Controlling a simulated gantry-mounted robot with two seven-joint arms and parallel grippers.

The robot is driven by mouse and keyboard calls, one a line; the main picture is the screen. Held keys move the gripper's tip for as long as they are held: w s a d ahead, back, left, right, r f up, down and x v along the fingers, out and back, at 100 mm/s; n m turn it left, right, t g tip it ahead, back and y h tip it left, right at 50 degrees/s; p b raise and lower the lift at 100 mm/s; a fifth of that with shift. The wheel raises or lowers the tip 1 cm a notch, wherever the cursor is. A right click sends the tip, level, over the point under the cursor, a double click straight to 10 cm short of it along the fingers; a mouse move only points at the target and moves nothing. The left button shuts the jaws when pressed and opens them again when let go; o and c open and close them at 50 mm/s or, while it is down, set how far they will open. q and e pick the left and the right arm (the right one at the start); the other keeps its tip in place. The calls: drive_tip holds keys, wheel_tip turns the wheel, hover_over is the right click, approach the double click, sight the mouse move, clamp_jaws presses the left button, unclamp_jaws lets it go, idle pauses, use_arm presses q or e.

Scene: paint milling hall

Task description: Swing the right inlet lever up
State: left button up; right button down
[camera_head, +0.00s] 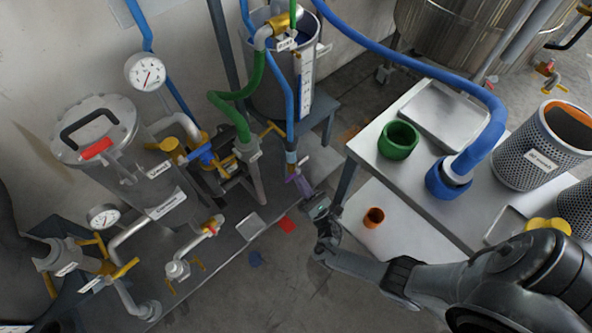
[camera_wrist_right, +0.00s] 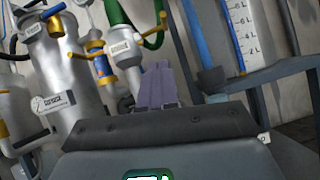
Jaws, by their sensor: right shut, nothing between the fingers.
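A yellow lever (camera_head: 272,129) sits beside the labelled fitting at the lower end of the green hose (camera_head: 225,104). It also shows in the right wrist view (camera_wrist_right: 160,24), slanting upward. A second yellow lever (camera_head: 193,154) is on the blue valve to its left. The labels are too small to tell which is the right inlet lever. My right gripper (camera_head: 296,176) is shut and empty, its purple-grey fingers near the foot of the blue hose (camera_head: 289,115) and apart from both levers. The fingers also show in the right wrist view (camera_wrist_right: 158,85). My left gripper is out of view.
A steel tank with a black handle (camera_head: 90,125) and gauges stands at left. A tank with a level scale (camera_head: 283,75) stands behind the hoses. A bench (camera_head: 420,178) with a green ring, blue collar and perforated baskets fills the right.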

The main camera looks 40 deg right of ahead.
drive_tip(key=m+h+p, duration=0.1)
drive_tip(key=m+p, duration=0.1)
approach(282, 135)
drive_tip(key=w+f, duration=0.2)
drive_tip(key=w, duration=0.2)
drive_tip(key=shift+h, duration=0.3)
drive_tip(key=shift+w+d+r+p, duration=0.15)
drive_tip(key=shift+r+p, duration=0.1)
drive_tip(key=shift+r, duration=0.45)
drive_tip(key=shift+w+d+r+p, duration=0.2)
drive_tip(key=shift+r+p, duration=0.1)
drive_tip(key=shift+r, duration=0.35)
drive_tip(key=shift+w+d+r+p, duration=0.15)
drive_tip(key=shift+r+p, duration=0.1)
drive_tip(key=shift+r, duration=0.45)
drive_tip(key=shift+a, duration=0.1)
drive_tip(key=shift+w, duration=0.1)
